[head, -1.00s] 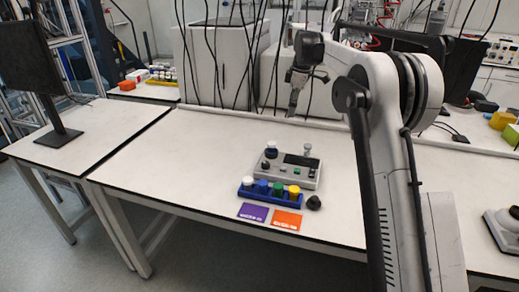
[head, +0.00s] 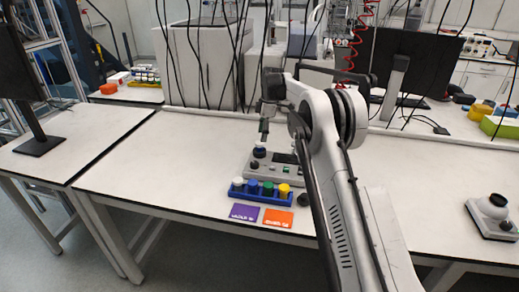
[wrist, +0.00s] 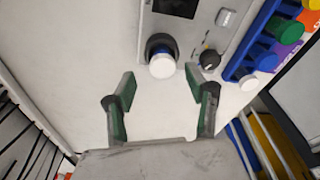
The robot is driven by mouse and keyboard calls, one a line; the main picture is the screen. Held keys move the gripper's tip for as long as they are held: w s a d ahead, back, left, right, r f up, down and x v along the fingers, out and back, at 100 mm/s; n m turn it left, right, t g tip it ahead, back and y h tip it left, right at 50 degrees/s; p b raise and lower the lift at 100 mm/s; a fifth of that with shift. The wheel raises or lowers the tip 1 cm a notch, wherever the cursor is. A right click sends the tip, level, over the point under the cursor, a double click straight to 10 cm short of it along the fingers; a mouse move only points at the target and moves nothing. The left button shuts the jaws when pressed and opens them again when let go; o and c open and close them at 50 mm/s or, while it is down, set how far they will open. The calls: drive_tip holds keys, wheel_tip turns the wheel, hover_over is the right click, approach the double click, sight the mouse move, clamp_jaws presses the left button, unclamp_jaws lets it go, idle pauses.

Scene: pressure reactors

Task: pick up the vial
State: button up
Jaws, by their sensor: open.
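A vial with a white cap and a blue band (wrist: 162,66) stands in a black round holder on a grey device (head: 262,164). In the head view its cap (head: 260,149) shows just below my gripper (head: 264,136). In the wrist view my gripper (wrist: 160,84) is open, with the vial ahead of its fingertips, roughly centred between them. The fingers appear apart from the vial. Several other capped vials, white, blue, green and yellow, stand in a blue rack (head: 240,196) in front of the device.
A purple card (head: 244,212) and an orange card (head: 278,217) lie in front of the rack. A black knob-like object (head: 303,200) stands beside it. The device has a black dial (wrist: 209,59) near the vial. The white table (head: 160,160) is clear to the left.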

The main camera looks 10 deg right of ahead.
sight(260, 144)
drive_tip(key=shift+s+a+f+p, duration=0.15)
drive_tip(key=shift+a+f, duration=0.1)
drive_tip(key=shift+f, duration=0.65)
drive_tip(key=shift+w+a+f+p, duration=0.1)
drive_tip(key=shift+a+f+p, duration=0.1)
drive_tip(key=shift+f, duration=0.75)
drive_tip(key=shift+s+a+f+p, duration=0.1)
drive_tip(key=shift+a+f, duration=0.15)
drive_tip(key=shift+f, duration=0.65)
drive_tip(key=shift+c, duration=0.3)
clamp_jaws()
drive_tip(key=shift+r, duration=0.15)
